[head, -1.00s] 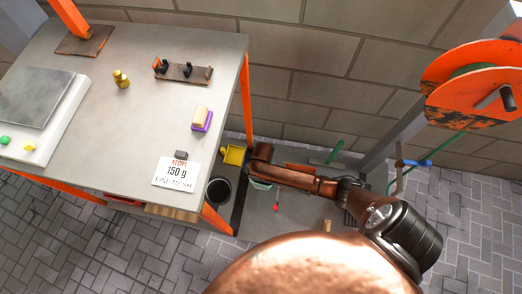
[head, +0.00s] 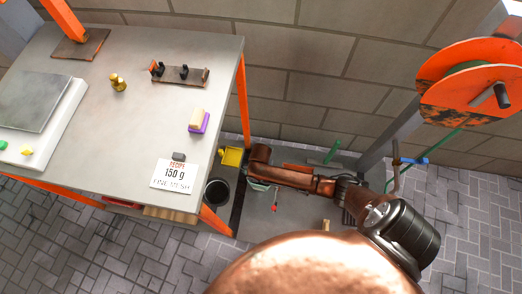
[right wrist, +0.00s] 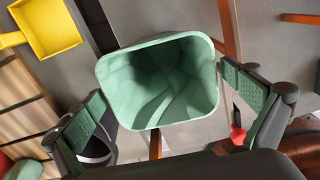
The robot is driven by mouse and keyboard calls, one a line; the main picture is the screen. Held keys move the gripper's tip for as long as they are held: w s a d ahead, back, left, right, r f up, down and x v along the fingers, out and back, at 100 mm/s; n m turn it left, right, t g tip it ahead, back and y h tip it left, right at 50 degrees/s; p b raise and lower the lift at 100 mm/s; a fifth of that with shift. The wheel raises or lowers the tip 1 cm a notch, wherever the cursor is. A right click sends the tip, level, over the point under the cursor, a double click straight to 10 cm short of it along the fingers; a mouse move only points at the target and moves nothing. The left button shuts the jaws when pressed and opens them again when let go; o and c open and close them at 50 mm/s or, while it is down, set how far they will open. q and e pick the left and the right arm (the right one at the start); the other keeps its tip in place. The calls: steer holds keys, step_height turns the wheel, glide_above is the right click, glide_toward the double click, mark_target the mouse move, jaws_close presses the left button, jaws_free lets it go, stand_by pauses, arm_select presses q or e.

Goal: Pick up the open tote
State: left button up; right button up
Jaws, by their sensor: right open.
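The open tote (right wrist: 130,112) is a pale green, rounded-square bin with its mouth towards the camera in the right wrist view. It looks empty inside. My right gripper (right wrist: 162,88) is open, with one green-padded finger on each side of the tote. I cannot tell whether either finger touches it. In the head view only a small pale part of the tote (head: 258,186) shows below my right arm, which hides the rest along with most of the gripper. My left gripper is not in view.
A yellow scoop-like tray (head: 231,156) and a black bucket (head: 217,192) stand beside the tote, near the workbench (head: 130,120) with orange legs. A red-tipped item (head: 275,208) lies on the other side. An orange reel (head: 470,85) is at the right.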

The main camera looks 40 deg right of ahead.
steer(key=shift+c, duration=0.4)
steer(key=c, duration=1.2)
steer(key=shift+r, duration=0.1)
